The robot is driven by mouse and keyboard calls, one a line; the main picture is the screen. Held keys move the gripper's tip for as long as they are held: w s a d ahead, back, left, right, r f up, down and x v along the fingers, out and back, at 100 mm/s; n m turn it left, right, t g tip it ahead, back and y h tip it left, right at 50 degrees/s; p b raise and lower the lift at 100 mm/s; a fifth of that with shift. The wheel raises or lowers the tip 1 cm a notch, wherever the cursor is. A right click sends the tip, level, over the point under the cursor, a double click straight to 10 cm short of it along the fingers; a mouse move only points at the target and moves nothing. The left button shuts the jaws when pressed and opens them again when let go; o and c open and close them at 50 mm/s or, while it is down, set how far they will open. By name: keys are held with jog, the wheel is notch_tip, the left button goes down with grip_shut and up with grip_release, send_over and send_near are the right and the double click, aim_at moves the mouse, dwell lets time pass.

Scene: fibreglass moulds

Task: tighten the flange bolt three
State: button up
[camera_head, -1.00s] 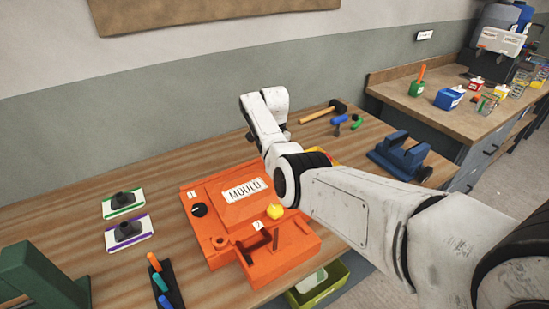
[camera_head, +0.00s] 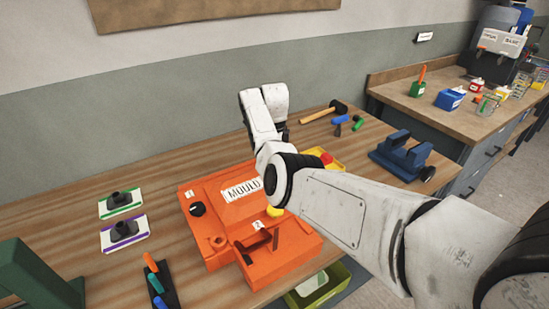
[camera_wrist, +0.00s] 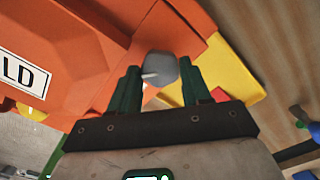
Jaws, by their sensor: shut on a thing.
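The orange mould (camera_head: 215,240) lies on the bench with a white MOULD label (camera_head: 242,189). A dark knob (camera_head: 197,209) sits by a "1" tag, and a yellow knob (camera_head: 275,211) is partly behind my arm. In the wrist view, a grey bolt head (camera_wrist: 161,66) with a pale mark stands near the mould's edge. My gripper (camera_wrist: 160,80) has its green fingers closed on either side of this head. No number shows beside it, so I cannot confirm that it is bolt three. In the head view my arm hides the fingers and this bolt.
A yellow tray (camera_head: 340,166) with a red item (camera_head: 326,158) adjoins the mould. A blue vise (camera_head: 402,152) stands right. A hammer (camera_head: 325,111) lies behind. Two dark parts on cards (camera_head: 124,215) and a dark rack (camera_head: 166,290) are left. A green bin (camera_head: 318,291) is in front.

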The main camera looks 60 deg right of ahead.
jog(key=m+b, duration=0.1)
jog(key=m, duration=0.4)
jog(key=shift+w+m+b, duration=0.1)
jog(key=shift+m+b, duration=0.2)
jog(key=shift+b, duration=0.05)
jog(key=shift+r+m+b, duration=0.15)
jog(key=shift+m+b, duration=0.45)
jog(key=shift+m, duration=1.5)
jog(key=o, duration=1.1)
jog(key=shift+c, duration=0.2)
